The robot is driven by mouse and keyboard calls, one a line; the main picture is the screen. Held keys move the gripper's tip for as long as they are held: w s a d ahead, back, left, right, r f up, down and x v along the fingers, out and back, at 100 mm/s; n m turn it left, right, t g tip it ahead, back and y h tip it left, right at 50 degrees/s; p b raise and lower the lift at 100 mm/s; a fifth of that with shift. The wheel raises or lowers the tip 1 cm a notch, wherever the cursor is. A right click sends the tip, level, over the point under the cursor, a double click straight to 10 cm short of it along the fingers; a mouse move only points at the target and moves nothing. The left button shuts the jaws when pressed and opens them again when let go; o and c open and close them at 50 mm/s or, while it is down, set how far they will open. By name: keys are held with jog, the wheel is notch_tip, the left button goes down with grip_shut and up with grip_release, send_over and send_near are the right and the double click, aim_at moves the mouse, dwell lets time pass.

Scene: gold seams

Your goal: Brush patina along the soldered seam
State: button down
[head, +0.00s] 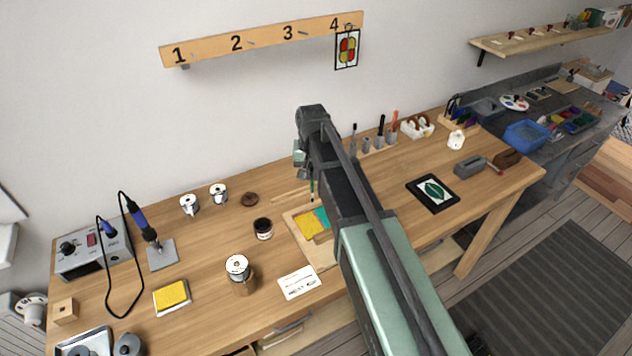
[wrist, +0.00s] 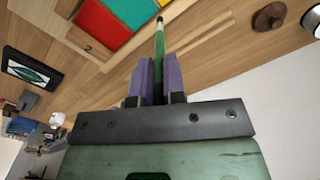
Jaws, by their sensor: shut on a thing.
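My gripper (wrist: 157,75) is shut on a slim green-handled brush (wrist: 159,42), which runs between its two purple fingers in the wrist view. In the head view the brush (head: 312,190) hangs below the wrist, over the far edge of a wooden work board (head: 292,216). Colored glass pieces, yellow (head: 307,226) and teal (head: 322,217), lie on the board. My arm hides the board's right part. The wrist view also shows red glass (wrist: 93,25). The brush tip's contact and the seam are unclear. A small dark open jar (head: 263,228) stands left of the board.
A soldering iron (head: 143,225) stands at left. Tool holders (head: 377,143) line the back. A framed green leaf panel (head: 433,193) lies to the right.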

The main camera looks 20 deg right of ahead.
aim_at(313, 192)
notch_tip(313, 192, down, 4)
jog(key=b, duration=0.4)
jog(key=shift+s, duration=0.1)
jog(key=s+d, duration=0.2)
jog(key=s, duration=0.6)
jog(key=shift+f, duration=0.25)
dwell(1.4)
